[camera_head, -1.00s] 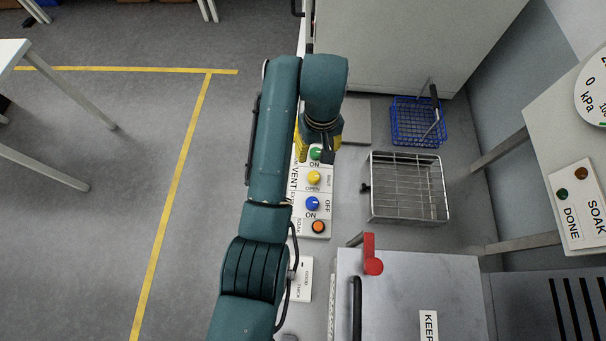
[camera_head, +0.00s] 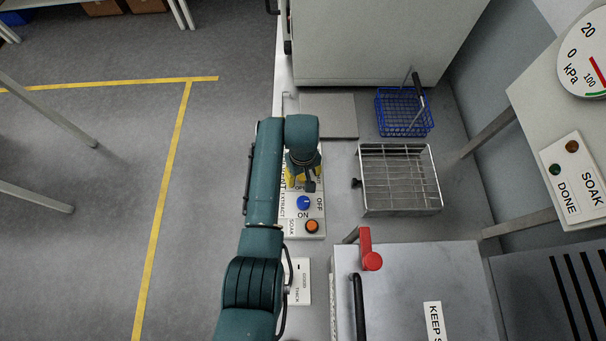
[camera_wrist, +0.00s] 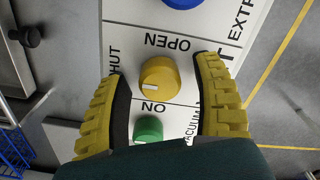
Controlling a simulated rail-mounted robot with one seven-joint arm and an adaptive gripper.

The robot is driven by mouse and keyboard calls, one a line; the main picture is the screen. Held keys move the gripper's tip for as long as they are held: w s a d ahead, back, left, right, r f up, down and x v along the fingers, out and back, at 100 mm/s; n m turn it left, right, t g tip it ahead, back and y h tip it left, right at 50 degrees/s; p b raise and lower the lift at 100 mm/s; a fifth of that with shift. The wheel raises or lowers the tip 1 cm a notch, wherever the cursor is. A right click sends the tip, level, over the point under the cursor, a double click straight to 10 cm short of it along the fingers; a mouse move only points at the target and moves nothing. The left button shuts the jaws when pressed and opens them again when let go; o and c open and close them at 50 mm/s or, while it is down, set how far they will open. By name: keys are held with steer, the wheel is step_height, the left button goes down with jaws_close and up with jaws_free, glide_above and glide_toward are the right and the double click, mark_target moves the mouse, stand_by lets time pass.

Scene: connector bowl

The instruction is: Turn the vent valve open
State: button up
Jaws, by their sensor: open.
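The vent valve is a yellow knob (camera_wrist: 160,77) on a white panel (camera_wrist: 222,12), seen in the wrist view. Its white pointer mark faces the left side, where SHUT is printed; OPEN is printed above the knob. My gripper (camera_head: 302,182) is open over the panel. In the wrist view its two yellow fingers stand to the left and right of the knob, with a gap on each side. In the head view my gripper hides the yellow knob.
On the same panel are a green knob (camera_wrist: 148,130), a blue knob (camera_head: 303,203) and an orange button (camera_head: 312,226). A wire rack (camera_head: 400,206), a blue basket (camera_head: 404,128) and a red handle (camera_head: 366,248) stand to the right. A pressure gauge (camera_head: 588,60) is at upper right.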

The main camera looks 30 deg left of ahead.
steer(key=c, duration=1.2)
steer(key=shift+m, duration=0.3)
jaws_close()
steer(key=m+p, duration=0.2)
steer(key=m, duration=0.1)
steer(key=shift+m, duration=0.3)
steer(key=m+p, duration=0.1)
steer(key=m, duration=0.3)
steer(key=shift+m, duration=0.3)
steer(key=m, duration=0.4)
steer(key=shift+p, duration=0.3)
steer(key=m, duration=0.5)
steer(key=shift+f, duration=0.1)
